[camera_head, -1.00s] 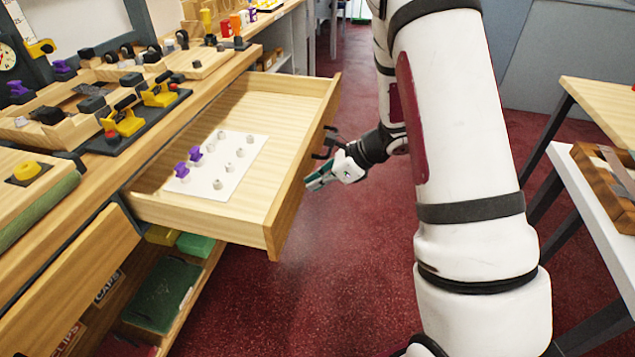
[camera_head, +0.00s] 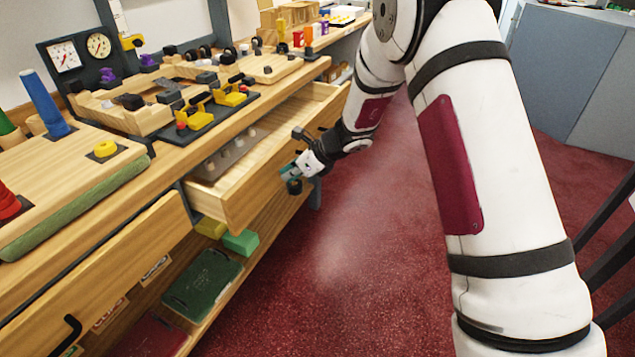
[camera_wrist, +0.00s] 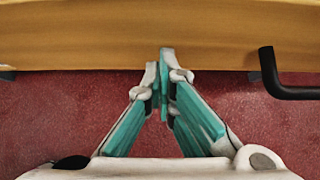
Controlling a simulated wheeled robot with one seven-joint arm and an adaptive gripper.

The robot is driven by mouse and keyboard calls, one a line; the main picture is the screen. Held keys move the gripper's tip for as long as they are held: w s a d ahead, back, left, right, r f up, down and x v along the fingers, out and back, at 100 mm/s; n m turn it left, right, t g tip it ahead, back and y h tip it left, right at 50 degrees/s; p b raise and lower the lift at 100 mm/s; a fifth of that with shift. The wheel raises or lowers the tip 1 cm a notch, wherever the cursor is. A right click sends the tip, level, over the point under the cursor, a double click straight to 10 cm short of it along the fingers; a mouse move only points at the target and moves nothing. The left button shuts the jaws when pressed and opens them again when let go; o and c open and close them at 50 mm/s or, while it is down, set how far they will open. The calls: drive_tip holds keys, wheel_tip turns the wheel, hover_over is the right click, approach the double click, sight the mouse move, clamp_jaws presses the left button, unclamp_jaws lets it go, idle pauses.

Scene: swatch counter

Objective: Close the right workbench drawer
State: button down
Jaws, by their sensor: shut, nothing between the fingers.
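The right workbench drawer (camera_head: 257,197) is wooden and stands partly pulled out from under the counter. Its interior is partly in view, with a pale sheet and small round pieces in shade. My gripper (camera_head: 292,178) is at the outside of the drawer front. In the wrist view my gripper (camera_wrist: 163,80) has its fingers together and empty, with the tips at the wooden drawer front (camera_wrist: 140,40). Whether they touch it cannot be told. The black drawer handle (camera_wrist: 279,84) is to the right of the fingers, apart from them.
The counter (camera_head: 165,170) above holds wooden boards, yellow clamps and gauges. A shut drawer (camera_head: 110,275) is at the lower left. Green and yellow boxes lie on the shelf below. Red floor (camera_head: 370,250) is open to the right of the workbench.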

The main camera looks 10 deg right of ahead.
drive_tip(key=w+a, duration=0.2)
drive_tip(key=a, duration=0.1)
drive_tip(key=w+a+p, duration=0.1)
drive_tip(key=w+a, duration=0.1)
drive_tip(key=a, duration=0.1)
drive_tip(key=w+a, duration=0.2)
drive_tip(key=a, duration=0.1)
drive_tip(key=shift+w+a, duration=0.2)
drive_tip(key=shift+w, duration=0.2)
drive_tip(key=shift+w+a, duration=0.1)
drive_tip(key=shift+a, duration=0.05)
drive_tip(key=shift+a+r, duration=0.1)
